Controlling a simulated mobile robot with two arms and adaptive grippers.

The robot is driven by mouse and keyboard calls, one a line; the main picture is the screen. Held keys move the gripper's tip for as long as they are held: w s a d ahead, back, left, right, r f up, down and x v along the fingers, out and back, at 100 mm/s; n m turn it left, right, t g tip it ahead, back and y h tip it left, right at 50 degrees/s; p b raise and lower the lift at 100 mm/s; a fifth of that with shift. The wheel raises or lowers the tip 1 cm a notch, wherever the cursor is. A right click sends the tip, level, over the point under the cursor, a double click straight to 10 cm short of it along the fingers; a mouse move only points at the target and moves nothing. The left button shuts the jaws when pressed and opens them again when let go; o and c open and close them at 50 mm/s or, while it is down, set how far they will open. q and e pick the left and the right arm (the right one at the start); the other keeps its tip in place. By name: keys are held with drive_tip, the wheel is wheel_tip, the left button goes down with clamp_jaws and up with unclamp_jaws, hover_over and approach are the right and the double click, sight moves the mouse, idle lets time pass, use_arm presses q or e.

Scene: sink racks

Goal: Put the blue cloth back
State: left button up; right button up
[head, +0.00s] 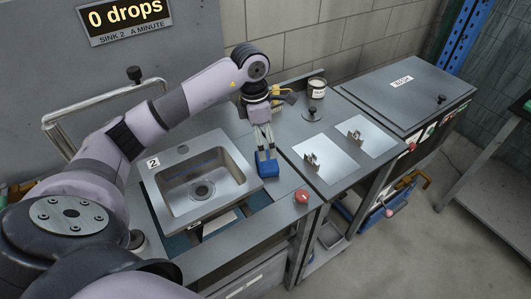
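The blue cloth (266,168) is a small folded bundle at the right rim of the sink (203,187), in the head view. My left gripper (264,148) points down from above, and its fingertips reach the top of the cloth. The fingers look slightly apart. I cannot tell whether they grip the cloth or only touch it, or whether the cloth rests on the surface. My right gripper is not in view.
The steel sink bears a label "2". A yellow brush-like item (278,92) and a labelled cup (317,87) stand behind the gripper. Two pale plates (326,159) with metal fittings lie to the right. A red knob (301,196) sits at the front edge. A closed bin (405,92) stands farther right.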

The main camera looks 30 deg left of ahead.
use_arm(q)
drive_tip(key=shift+s+a+r, duration=0.1)
drive_tip(key=shift+r, duration=1.05)
drive_tip(key=shift+s+a+r, duration=0.1)
drive_tip(key=shift+r, duration=1.05)
drive_tip(key=shift+f, duration=0.1)
